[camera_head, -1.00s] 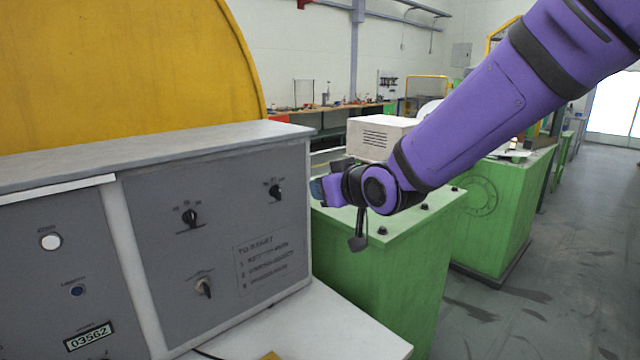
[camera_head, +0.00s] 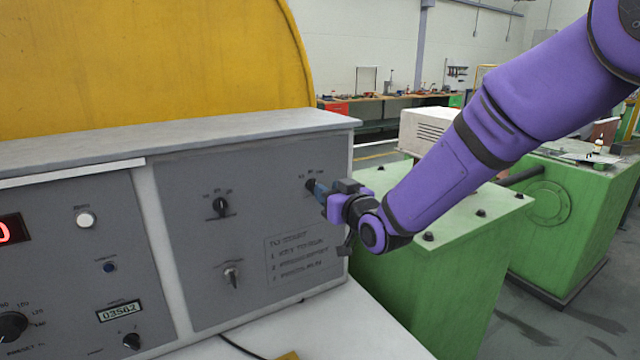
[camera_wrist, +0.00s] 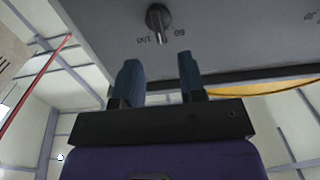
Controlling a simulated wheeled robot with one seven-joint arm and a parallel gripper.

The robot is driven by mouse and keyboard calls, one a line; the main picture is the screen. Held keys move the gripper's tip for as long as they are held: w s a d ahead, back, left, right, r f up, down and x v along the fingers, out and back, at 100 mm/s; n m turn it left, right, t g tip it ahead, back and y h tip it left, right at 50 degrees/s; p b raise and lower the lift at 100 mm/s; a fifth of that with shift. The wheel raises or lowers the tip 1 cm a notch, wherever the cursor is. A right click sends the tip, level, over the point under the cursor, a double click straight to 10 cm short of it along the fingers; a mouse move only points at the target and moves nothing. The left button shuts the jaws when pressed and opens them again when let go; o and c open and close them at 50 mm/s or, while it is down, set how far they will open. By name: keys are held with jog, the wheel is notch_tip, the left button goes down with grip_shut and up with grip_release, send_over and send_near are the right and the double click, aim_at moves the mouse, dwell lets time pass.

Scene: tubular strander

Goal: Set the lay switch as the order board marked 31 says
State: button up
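My gripper (camera_head: 320,192) is at the upper right of the grey control panel (camera_head: 195,265), close in front of a small black rotary knob (camera_head: 310,184). In the wrist view, my open gripper (camera_wrist: 158,62) has blue fingers apart and empty. The knob (camera_wrist: 158,20) stands just beyond the fingertips, roughly between them, with "100" and what looks like "60" or "80" beside it. Another black rotary switch (camera_head: 220,206) with marks above it sits left of it. Which one is the lay switch I cannot read. I see no order board marked 31.
A lower switch (camera_head: 231,277) and printed start instructions (camera_head: 296,254) are on the same panel. The left panel carries a counter (camera_head: 119,311), a white button (camera_head: 86,219) and a large dial (camera_head: 12,326). A green machine base (camera_head: 440,265) stands to the right.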

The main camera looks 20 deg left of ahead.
jog(key=x, duration=0.5)
jog(key=shift+w+a, duration=0.2)
jog(key=shift+a, duration=0.1)
grip_shut()
